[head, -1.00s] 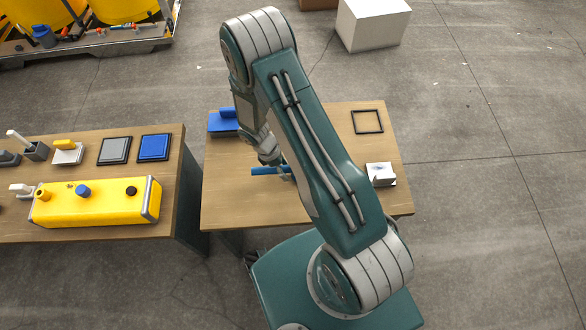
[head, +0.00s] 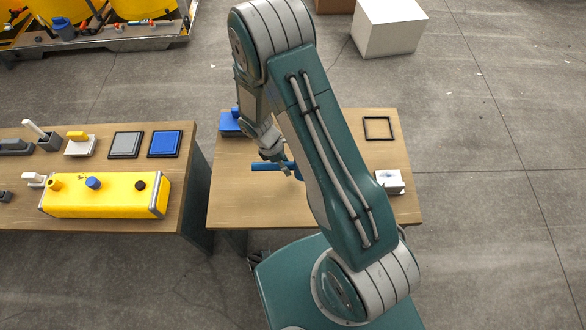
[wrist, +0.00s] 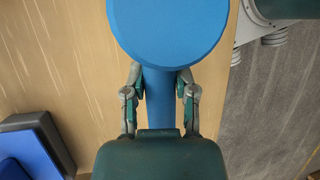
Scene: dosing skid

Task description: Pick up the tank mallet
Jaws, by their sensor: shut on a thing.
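The tank mallet is blue. In the head view part of the mallet (head: 268,167) shows as a blue bar at my gripper, the rest hidden behind my arm. In the wrist view its round blue end (wrist: 167,28) fills the top middle, and a narrower blue shaft runs down between my fingers. My gripper (wrist: 160,80) is shut on this shaft, one finger on each side. The mallet appears to be held above the wooden table (head: 240,205), though the gap is hard to judge.
On the same table are a blue object (head: 230,123) at the back left, a black square frame (head: 378,128) and a small white block (head: 389,182) on the right. A second table on the left holds a yellow case (head: 105,195) and several small items. A white box (head: 390,28) stands on the floor behind.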

